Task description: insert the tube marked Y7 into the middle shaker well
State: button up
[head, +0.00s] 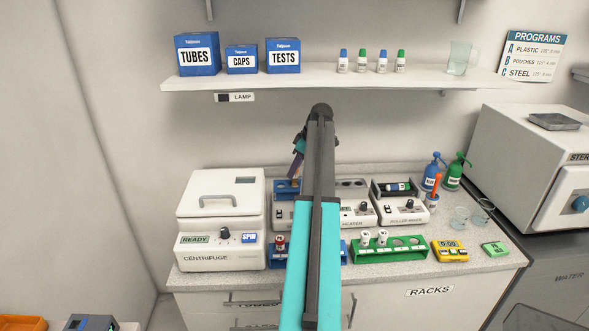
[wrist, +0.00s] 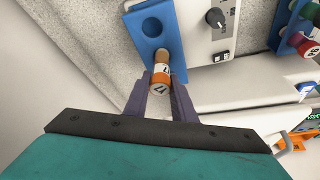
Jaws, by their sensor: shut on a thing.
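My gripper (wrist: 162,86) is shut on an orange-capped tube (wrist: 161,76) in the wrist view. The tube has an orange and white label; its mark is too small to read surely. A blue block with round wells (wrist: 133,22), apparently the shaker's, lies beyond it. One open well shows toward the top; the tube overlaps the block's near end, and I cannot tell whether its lower end is inside a well. In the head view my gripper (head: 298,163) is above the blue block (head: 287,184), partly hidden by my arm.
The centrifuge (head: 220,222) stands left. A blue rack (head: 273,262) with a red-capped tube is in front, partly behind my arm. The shelf (head: 340,78) hangs above.

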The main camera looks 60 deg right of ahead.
jog(key=shift+f+b, duration=0.55)
jog(key=shift+f, duration=0.7)
jog(key=o, duration=1.1)
jog(key=shift+r, duration=0.1)
jog(key=b+v, duration=0.2)
jog(key=v, duration=0.5)
jog(key=shift+r, duration=0.15)
jog(key=shift+s, duration=0.1)
dwell(0.7)
